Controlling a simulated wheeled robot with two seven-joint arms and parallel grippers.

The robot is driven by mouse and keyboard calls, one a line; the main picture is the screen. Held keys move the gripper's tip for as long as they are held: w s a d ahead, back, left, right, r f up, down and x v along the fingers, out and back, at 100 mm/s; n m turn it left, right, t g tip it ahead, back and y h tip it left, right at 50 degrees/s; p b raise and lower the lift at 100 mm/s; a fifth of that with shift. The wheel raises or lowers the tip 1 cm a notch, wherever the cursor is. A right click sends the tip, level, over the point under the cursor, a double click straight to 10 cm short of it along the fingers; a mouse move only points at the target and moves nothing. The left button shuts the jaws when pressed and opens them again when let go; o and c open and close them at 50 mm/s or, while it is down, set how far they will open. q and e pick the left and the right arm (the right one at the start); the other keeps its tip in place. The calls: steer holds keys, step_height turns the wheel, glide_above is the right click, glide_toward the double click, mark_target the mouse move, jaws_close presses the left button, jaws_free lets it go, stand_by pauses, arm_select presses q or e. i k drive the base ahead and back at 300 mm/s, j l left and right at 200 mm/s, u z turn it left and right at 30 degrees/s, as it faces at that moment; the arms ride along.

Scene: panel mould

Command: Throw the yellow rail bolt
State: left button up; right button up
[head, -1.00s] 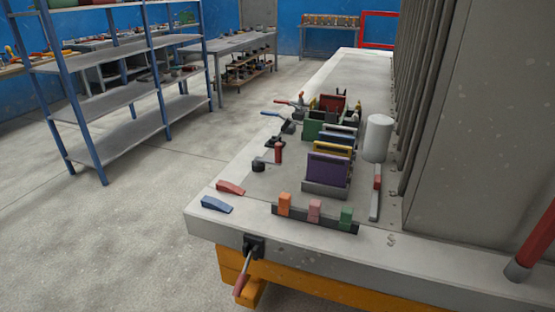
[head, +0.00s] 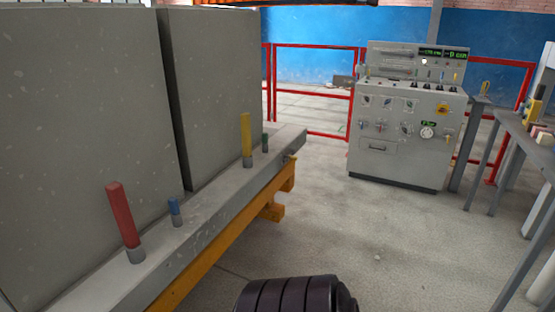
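In the head view a yellow upright bar (head: 246,138), which may be the yellow rail bolt, stands in a grey socket on the concrete ledge (head: 213,203), towards its far end. A short green peg (head: 265,143) stands just right of it. A thicker red bar (head: 124,215) and a short blue peg (head: 174,210) stand nearer on the same ledge. The red bar leans a little. Neither of my grippers shows; a dark ribbed part of mine is at the bottom edge.
Large grey panels (head: 215,90) rise behind the ledge. An orange beam (head: 235,232) runs under it. A grey control cabinet (head: 405,145) stands across the floor, with red railings (head: 312,90) behind. A bench (head: 520,140) is at right. The floor between is open.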

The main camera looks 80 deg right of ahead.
mark_target(290, 157)
steer(key=k+l+z, duration=0.1)
steer(key=z, duration=2.05)
steer(key=i, duration=0.05)
